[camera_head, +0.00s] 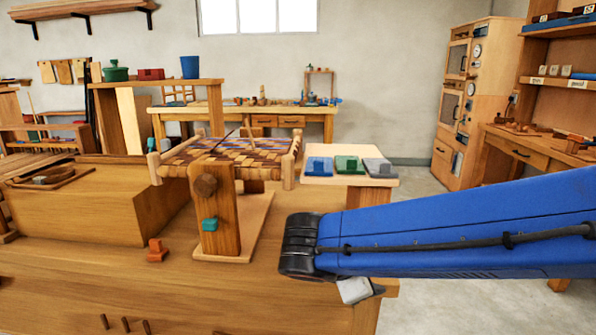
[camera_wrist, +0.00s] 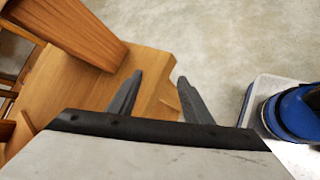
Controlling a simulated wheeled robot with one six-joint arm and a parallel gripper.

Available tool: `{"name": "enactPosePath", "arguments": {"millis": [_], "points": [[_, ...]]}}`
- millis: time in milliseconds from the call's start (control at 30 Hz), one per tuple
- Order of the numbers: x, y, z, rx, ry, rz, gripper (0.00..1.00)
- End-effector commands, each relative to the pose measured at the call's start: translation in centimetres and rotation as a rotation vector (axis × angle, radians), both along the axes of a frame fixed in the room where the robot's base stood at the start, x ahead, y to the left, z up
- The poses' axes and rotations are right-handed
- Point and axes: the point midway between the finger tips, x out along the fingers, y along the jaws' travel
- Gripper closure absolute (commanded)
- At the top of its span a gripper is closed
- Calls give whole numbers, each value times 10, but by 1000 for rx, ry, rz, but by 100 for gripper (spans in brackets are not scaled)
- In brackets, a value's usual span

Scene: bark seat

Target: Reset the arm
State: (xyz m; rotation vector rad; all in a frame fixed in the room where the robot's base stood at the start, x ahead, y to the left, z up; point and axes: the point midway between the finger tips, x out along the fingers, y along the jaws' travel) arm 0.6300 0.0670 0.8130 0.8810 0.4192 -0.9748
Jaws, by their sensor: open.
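In the head view my blue arm reaches in from the right, with its black joint over the front right corner of the wooden bench. Only a small pale part shows below that joint, and the fingers cannot be made out there. In the wrist view my gripper (camera_wrist: 155,92) shows two grey fingers spread apart with nothing between them. The fingers point toward the bench edge (camera_wrist: 152,108) and the grey floor beyond it.
A woven seat (camera_head: 228,157) stands on the bench with a wooden post (camera_head: 226,232). A small stand (camera_head: 350,181) holds blue, green and grey blocks. An orange block (camera_head: 156,251) lies on the bench (camera_head: 70,262). Open floor (camera_head: 425,190) lies to the right.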

Motion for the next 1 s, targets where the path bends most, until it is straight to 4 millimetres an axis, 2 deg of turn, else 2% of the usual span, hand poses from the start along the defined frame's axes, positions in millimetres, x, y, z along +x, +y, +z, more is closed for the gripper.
{"name": "enactPosePath", "arguments": {"millis": [33, 100, 400, 700, 1000], "points": [[-5, -16, -3, 46, 1, -55, 55], [-13, -34, -8, 115, 3, -131, 55], [-52, -92, -29, 410, -25, -460, 55], [-92, -123, -44, 708, -102, -789, 55], [-124, -136, -51, 1005, -227, -1108, 55]]}}
